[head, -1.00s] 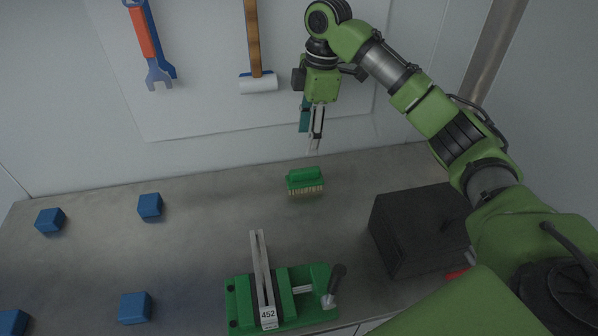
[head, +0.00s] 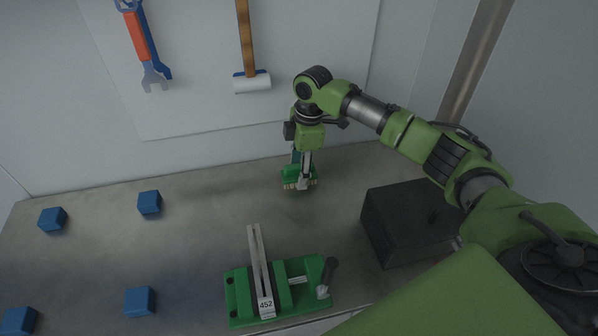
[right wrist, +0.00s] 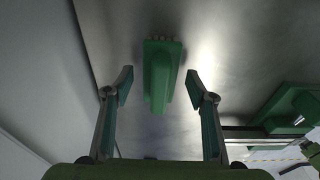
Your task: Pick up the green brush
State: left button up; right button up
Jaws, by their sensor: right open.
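The green brush (head: 290,175) lies bristles down on the grey workbench near the back wall, partly hidden by my right gripper in the head view. My right gripper (head: 304,186) points down at the brush, with its fingers in front of it. In the right wrist view the brush (right wrist: 161,76) shows its green handle between and slightly beyond the two open fingertips. The right gripper (right wrist: 160,88) is open, with a gap on each side of the brush. Whether the fingers are level with the handle is hard to tell. My left gripper is not in view.
A green vise (head: 240,300) labelled 452 stands at the front of the workbench (head: 200,250). A black box (head: 400,230) is on the right. Several blue cubes (head: 149,203) lie on the left. A hammer (head: 252,82) and wrench (head: 150,60) hang on the wall.

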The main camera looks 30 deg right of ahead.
jog(key=c, duration=1.2)
jog(key=shift+r, duration=0.1)
jog(key=shift+r+b, duration=0.5)
jog(key=shift+r, duration=0.1)
jog(key=s+a+r+b, duration=0.1)
jog(key=s+a+r, duration=0.1)
jog(key=a+r, duration=0.2)
jog(key=s+a+r+b, duration=0.1)
jog(key=s+a+r, duration=0.2)
jog(key=s+a+r+b, duration=0.1)
jog(key=s+a+r, duration=0.1)
jog(key=a+r, duration=0.2)
jog(key=shift+s+a+r, duration=0.35)
jog(key=shift+s, duration=0.05)
